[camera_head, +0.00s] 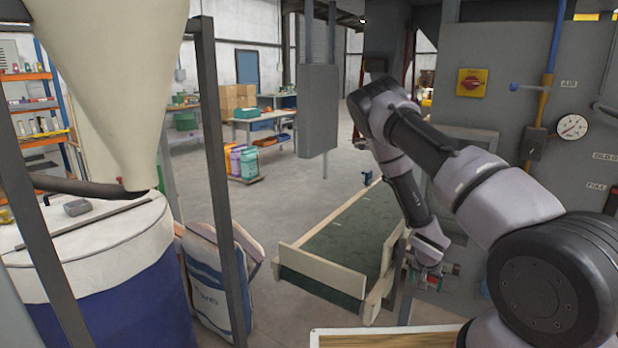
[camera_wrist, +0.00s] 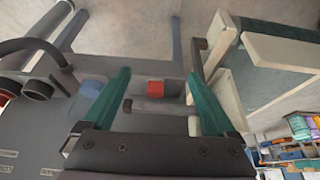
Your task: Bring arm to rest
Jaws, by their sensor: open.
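My arm reaches out from the lower right in the head view and bends downward at its wrist. My gripper (camera_head: 428,278) hangs near the right end of the green conveyor (camera_head: 330,244), beside the grey machine. In the wrist view my gripper (camera_wrist: 160,92) shows two green fingers spread wide apart. The gap between them is empty. A small red part (camera_wrist: 155,89) on the machine shows behind the gap; I cannot tell how far off it is.
A grey machine cabinet (camera_head: 500,110) with a red rotary switch (camera_head: 471,82) and a gauge (camera_head: 571,126) stands behind my arm. A blue drum (camera_head: 125,300), a hopper (camera_head: 100,80) and sacks (camera_head: 205,275) stand at left. A grey box (camera_head: 318,110) hangs mid-view. Open floor lies beyond.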

